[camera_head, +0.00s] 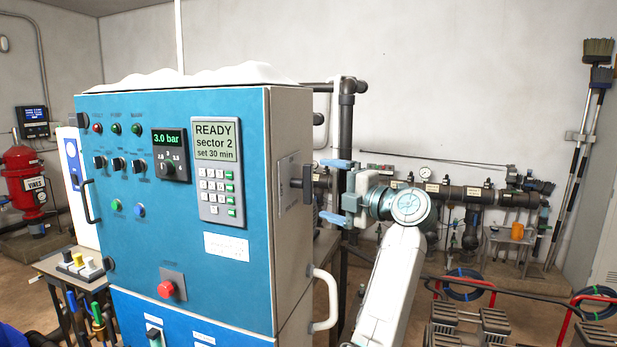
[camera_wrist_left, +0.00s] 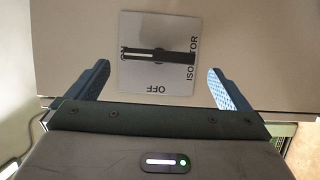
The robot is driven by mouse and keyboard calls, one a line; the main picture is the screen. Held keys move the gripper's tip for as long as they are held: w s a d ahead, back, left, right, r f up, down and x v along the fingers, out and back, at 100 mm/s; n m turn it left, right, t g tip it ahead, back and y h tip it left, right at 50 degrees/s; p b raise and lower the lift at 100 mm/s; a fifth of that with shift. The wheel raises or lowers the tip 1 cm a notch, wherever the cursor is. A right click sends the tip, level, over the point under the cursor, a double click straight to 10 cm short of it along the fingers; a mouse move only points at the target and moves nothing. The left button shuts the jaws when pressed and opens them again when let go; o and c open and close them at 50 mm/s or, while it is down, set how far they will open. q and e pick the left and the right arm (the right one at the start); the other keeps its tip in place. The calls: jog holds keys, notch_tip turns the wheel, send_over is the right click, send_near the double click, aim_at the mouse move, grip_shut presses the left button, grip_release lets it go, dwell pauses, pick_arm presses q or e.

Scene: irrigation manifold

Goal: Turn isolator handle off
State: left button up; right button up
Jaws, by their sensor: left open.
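The isolator plate (camera_head: 287,197) is on the right side wall of the blue cabinet, and its dark handle (camera_head: 306,184) sticks out from it. In the left wrist view the pale plate (camera_wrist_left: 163,82) shows the words ISOLATOR and OFF. The black handle (camera_wrist_left: 160,55) lies across the picture, its left end over the partly covered ON mark. My left gripper (camera_head: 327,190) faces the handle, with its blue fingers spread and empty. In the left wrist view, the fingers (camera_wrist_left: 158,70) sit left and right of the handle, apart from it. My right gripper is not in view.
The blue cabinet (camera_head: 150,235) carries buttons, a keypad and a red stop button (camera_head: 166,289). A white grab handle (camera_head: 326,300) juts from its side below the isolator. Dark pipes (camera_head: 460,192) run along the back wall.

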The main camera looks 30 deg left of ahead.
aim_at(311, 184)
pick_arm(q)
jog(key=a+p, duration=0.1)
jog(key=a, duration=0.1)
jog(key=a+p, duration=0.1)
jog(key=a, duration=0.3)
jog(key=shift+w+r+p, duration=0.2)
jog(key=shift+w+p, duration=0.15)
jog(key=shift+p, duration=0.05)
jog(key=shift+w+a+f, duration=0.15)
jog(key=shift+a, duration=0.25)
